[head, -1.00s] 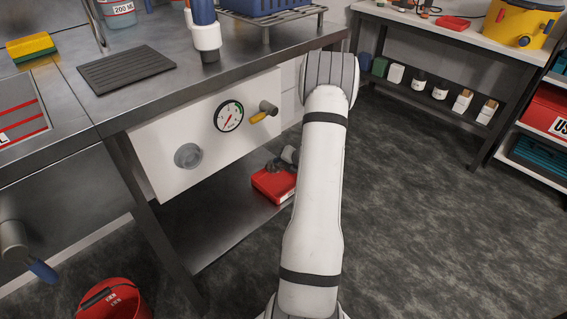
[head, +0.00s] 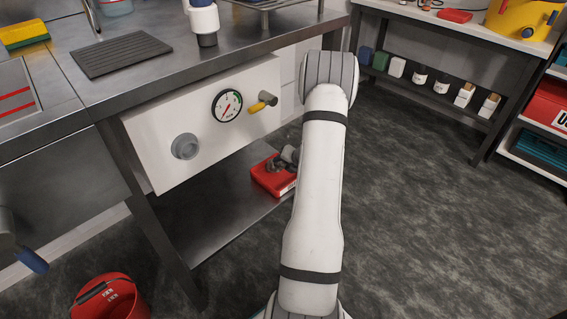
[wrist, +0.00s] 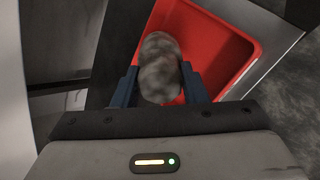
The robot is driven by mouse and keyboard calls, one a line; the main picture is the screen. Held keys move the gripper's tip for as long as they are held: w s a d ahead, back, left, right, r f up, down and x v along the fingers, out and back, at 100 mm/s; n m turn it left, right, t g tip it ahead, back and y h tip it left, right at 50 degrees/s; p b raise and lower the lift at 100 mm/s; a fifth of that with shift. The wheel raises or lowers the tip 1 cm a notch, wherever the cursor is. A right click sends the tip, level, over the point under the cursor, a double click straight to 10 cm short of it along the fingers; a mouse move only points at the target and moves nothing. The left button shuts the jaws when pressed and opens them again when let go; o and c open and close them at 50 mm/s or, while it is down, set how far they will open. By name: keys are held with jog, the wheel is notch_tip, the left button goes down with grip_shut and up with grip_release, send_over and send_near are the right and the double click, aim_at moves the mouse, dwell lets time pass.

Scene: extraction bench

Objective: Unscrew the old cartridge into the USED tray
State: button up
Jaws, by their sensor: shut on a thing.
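The old cartridge (wrist: 160,62), a mottled grey-brown rounded piece, is between the dark blue fingers of my gripper (wrist: 158,84) in the wrist view. My gripper is shut on it. The red tray (wrist: 226,42) lies below and behind the cartridge there; I cannot tell whether they touch. In the head view the red tray (head: 266,184) sits on the shelf under the bench, with a white label too small to read. My gripper (head: 279,161) is just over it, partly hidden by my arm. The grey round fitting (head: 186,146) on the white panel has nothing on it.
The white panel (head: 157,168) carries a dial gauge (head: 227,105) and a yellow-handled valve (head: 263,101). The bench's legs and top edge frame the shelf. A red bucket (head: 111,300) stands on the floor. A red box (head: 549,105) with a cut-off "US" label is at right.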

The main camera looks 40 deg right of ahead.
jog(key=shift+f, duration=0.45)
jog(key=o, duration=1.4)
jog(key=p+v, duration=0.2)
jog(key=v, duration=0.6)
jog(key=shift+w+p, duration=0.1)
jog(key=shift+p, duration=0.25)
